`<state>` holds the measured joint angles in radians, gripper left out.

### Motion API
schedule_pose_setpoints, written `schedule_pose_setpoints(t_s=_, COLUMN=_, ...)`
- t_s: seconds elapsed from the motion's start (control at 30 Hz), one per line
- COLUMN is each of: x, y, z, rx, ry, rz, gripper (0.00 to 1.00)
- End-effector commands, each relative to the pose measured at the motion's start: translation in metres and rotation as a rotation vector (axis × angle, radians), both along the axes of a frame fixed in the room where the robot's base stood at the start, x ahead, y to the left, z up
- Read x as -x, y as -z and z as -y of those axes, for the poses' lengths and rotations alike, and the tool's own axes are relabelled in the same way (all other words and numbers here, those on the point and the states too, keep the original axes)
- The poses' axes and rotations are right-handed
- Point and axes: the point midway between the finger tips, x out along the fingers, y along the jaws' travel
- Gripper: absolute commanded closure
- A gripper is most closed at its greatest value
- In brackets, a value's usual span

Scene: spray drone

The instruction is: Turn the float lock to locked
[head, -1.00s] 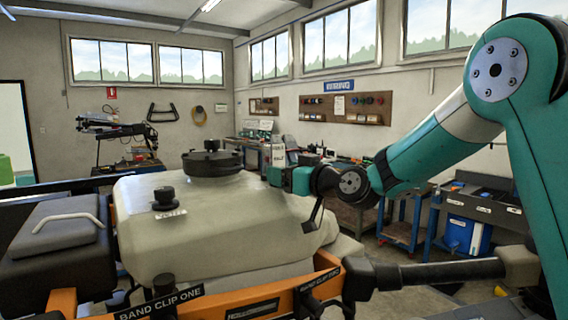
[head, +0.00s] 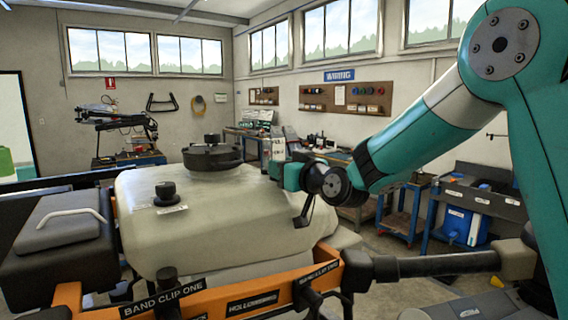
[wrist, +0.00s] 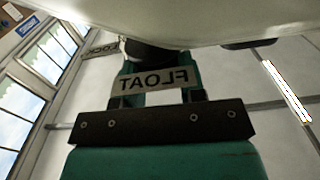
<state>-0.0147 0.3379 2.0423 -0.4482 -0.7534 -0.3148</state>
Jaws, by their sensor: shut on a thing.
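My gripper (head: 276,172) is at the far right side of the pale tank (head: 225,225) in the head view. In the wrist view my gripper's teal fingers (wrist: 156,72) are shut around a dark knob (wrist: 147,50), with a FLOAT label (wrist: 153,80) in front of it, its lettering reversed. I take this knob for the float lock; the tank's pale underside or side covers its upper part. In the head view the knob is hidden behind the tank and gripper, and a small pale label (head: 278,148) stands just above my gripper. The lock's turn position cannot be read.
A round black lid (head: 212,156) and a smaller black knob (head: 166,190) are on the tank's top. The orange frame (head: 90,305) with band clips runs along the near side. A black bar (head: 440,268) juts right below my arm. Benches stand behind.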

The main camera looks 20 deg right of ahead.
Motion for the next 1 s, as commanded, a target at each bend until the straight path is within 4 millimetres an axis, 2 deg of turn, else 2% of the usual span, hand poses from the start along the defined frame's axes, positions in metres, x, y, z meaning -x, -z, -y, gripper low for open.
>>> schedule_pose_setpoints(t_s=0.5, x=0.0022, y=0.0036, z=-0.0058, rx=0.006, ry=0.218, rz=-0.007, gripper=0.87)
schedule_pose_setpoints(t_s=0.93, x=0.0030, y=0.0017, z=-0.0037, rx=0.002, ry=0.244, rz=-0.001, gripper=0.87)
schedule_pose_setpoints(t_s=0.97, x=0.0030, y=0.0016, z=-0.0037, rx=0.002, ry=0.244, rz=-0.001, gripper=0.61)
schedule_pose_setpoints(t_s=1.0, x=0.0030, y=0.0016, z=-0.0036, rx=0.002, ry=0.244, rz=-0.001, gripper=0.52)
